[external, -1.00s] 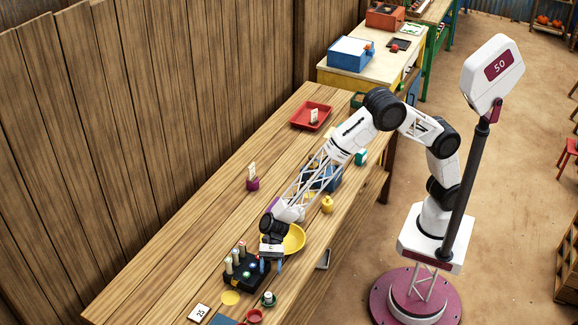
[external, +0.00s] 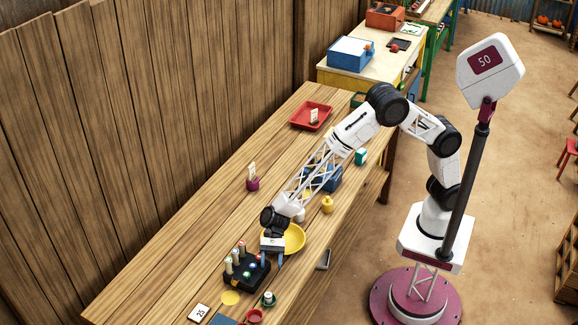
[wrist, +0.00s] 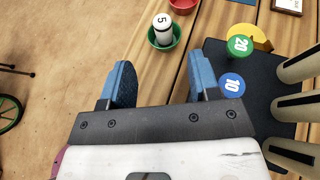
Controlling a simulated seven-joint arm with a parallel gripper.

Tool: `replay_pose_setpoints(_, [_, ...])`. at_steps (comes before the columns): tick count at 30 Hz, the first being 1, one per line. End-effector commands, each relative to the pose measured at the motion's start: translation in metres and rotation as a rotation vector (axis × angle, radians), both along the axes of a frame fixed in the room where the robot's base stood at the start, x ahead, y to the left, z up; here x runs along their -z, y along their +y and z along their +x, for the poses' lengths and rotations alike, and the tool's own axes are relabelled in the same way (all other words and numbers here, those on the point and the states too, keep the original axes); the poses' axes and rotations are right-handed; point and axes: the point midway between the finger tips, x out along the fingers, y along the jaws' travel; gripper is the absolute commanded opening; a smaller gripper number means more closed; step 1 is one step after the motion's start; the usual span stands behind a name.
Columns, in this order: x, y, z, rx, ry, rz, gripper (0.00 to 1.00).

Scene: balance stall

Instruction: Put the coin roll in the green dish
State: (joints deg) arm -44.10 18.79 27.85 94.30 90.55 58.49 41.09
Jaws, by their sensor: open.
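A small green dish (external: 268,304) stands near the table's front edge, and it also shows in the wrist view (wrist: 178,38). In it stands a white roll with dark parts and a "5" on its end (wrist: 163,25), which looks like a coin roll. My gripper (external: 272,262) is open and empty above the table, between the black rack (external: 262,280) and the yellow dish (external: 296,240). In the wrist view the blue fingertips of my gripper (wrist: 160,72) are spread, with bare table between them. The green dish lies just beyond them, apart from both.
The black rack carries several upright cream rolls (external: 229,266) and discs marked 20 (wrist: 240,45) and 10 (wrist: 232,84), close to the right finger. A small red dish (external: 255,316), a yellow disc (external: 230,298) and a "25" card (external: 199,312) lie nearby.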

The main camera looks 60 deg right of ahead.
Motion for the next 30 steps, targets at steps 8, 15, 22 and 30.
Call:
replay_pose_setpoints(8, [-0.054, -0.076, 0.016, -0.061, -0.159, -0.02, 0.56])
replay_pose_setpoints(15, [-0.105, -0.167, 0.021, -0.136, -0.341, -0.063, 0.56])
replay_pose_setpoints(22, [-0.145, -0.255, 0.015, -0.214, -0.509, -0.119, 0.56])
replay_pose_setpoints(30, [-0.181, -0.356, -0.006, -0.312, -0.693, -0.204, 0.56])
